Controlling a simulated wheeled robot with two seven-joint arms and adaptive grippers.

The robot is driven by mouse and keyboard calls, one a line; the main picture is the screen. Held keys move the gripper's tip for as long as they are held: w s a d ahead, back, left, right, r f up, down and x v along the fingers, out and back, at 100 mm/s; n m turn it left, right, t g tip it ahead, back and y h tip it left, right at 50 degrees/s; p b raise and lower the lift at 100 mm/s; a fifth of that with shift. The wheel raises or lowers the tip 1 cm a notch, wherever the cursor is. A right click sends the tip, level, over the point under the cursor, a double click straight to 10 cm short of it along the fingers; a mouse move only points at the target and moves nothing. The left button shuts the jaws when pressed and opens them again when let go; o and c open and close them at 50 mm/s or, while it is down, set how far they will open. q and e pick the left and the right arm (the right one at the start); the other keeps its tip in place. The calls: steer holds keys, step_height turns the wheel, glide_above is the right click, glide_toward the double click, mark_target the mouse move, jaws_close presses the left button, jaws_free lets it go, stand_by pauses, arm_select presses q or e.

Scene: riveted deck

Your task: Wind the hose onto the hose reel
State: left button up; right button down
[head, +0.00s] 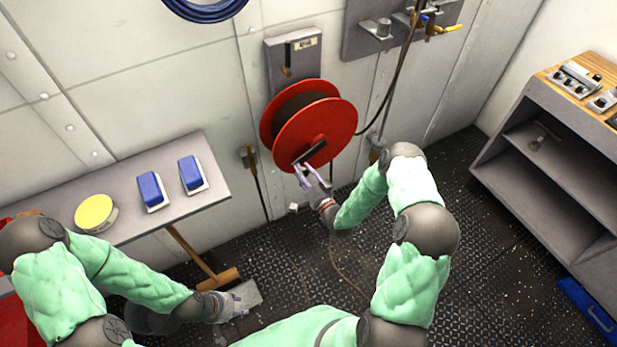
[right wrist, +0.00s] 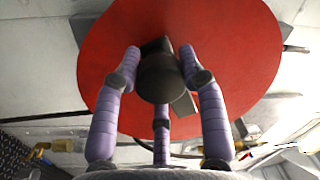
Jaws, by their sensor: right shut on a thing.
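The red hose reel (head: 333,118) is mounted on the wall in the head view, with dark hose (head: 292,108) between its two flanges. A dark hose line (head: 392,88) runs from behind the reel up to the tap panel. My right gripper (head: 303,172) is at the reel's crank on the near flange. In the right wrist view, its purple fingers close around the dark crank knob (right wrist: 160,78), in front of the red flange (right wrist: 235,50). My left gripper (head: 236,302) is low at the bottom, away from the reel; its fingers are too unclear to read.
A shelf at left holds two blue-topped blocks (head: 151,190) and a yellow-topped round tin (head: 94,212). A wooden-handled tool (head: 205,262) stands below it. A grey cabinet (head: 560,165) stands at right, with a blue case (head: 588,305) on the floor. Dark deck lies between.

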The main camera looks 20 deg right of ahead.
steer(key=r+m, duration=0.1)
steer(key=r+m+p, duration=0.1)
steer(key=a+r+m, duration=0.1)
steer(key=r+m, duration=0.1)
steer(key=shift+h+p, duration=0.3)
steer(key=shift+p, duration=0.1)
step_height(320, 180, up, 2)
steer(key=m, duration=0.1)
steer(key=m+p, duration=0.1)
steer(key=m, duration=0.1)
steer(key=shift+r+t+h, duration=0.25)
steer(key=shift+t+h, duration=0.05)
steer(key=r+m+p, duration=0.1)
steer(key=r+m, duration=0.1)
steer(key=m, duration=0.1)
steer(key=shift+d+r+m+p, duration=0.3)
steer(key=shift+d+r+p, duration=0.05)
steer(key=shift+d+p, duration=0.05)
steer(key=shift+w+d+r+m+h+p, duration=0.1)
steer(key=shift+d+r+m+h+p, duration=0.35)
steer(key=shift+r+m, duration=0.5)
steer(key=shift+f+m, duration=0.2)
steer(key=shift+m, duration=0.05)
steer(key=c, duration=0.7)
jaws_free()
steer(key=shift+f, duration=0.1)
